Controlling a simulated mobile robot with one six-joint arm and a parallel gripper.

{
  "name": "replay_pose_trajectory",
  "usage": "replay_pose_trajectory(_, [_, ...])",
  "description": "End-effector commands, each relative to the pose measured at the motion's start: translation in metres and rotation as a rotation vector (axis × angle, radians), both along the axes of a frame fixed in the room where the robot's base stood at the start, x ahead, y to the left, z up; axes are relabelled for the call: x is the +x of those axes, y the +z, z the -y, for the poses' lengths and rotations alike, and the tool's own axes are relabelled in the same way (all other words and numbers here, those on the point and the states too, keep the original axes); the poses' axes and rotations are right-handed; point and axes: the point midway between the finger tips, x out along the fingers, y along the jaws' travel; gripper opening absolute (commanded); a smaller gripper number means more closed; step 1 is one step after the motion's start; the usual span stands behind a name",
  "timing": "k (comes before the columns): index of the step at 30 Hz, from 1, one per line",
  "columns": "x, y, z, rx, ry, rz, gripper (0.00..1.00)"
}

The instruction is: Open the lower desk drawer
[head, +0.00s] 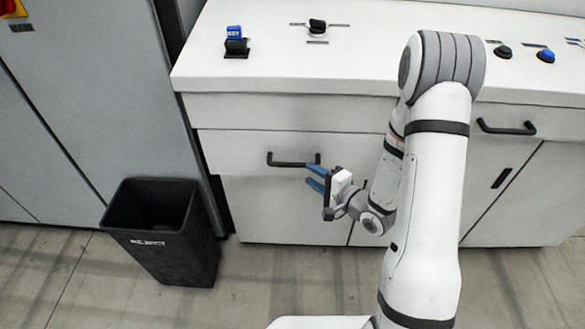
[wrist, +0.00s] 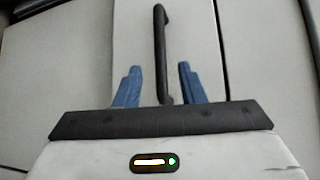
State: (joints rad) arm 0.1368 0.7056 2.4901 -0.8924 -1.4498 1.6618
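The lower desk drawer (head: 240,150) is the white front below a plain upper panel, and it looks closed, flush with the desk. Its black bar handle (head: 293,161) runs level across the front. My gripper (head: 310,175) is open at the right end of this handle, with its two blue fingers pointing toward the drawer front. In the wrist view the handle (wrist: 160,45) passes between the open fingers (wrist: 160,70), apart from both. It lies a little nearer the right finger. I cannot tell how deep the handle sits between the fingers.
A black reject bin (head: 165,235) stands on the floor at the left, beside a grey cabinet (head: 85,90). Another drawer handle (head: 506,128) is to the right of my arm. The desktop (head: 370,40) carries switches and buttons. The floor before the drawer is clear.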

Motion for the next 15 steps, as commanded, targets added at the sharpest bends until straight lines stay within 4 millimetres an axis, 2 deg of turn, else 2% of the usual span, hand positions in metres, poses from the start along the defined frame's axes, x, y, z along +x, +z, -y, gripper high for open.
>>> replay_pose_trajectory(4, [0.008,-0.002,-0.011,0.018,0.007,-0.003,0.36])
replay_pose_trajectory(15, [0.047,-0.01,-0.048,0.015,0.005,-0.002,0.36])
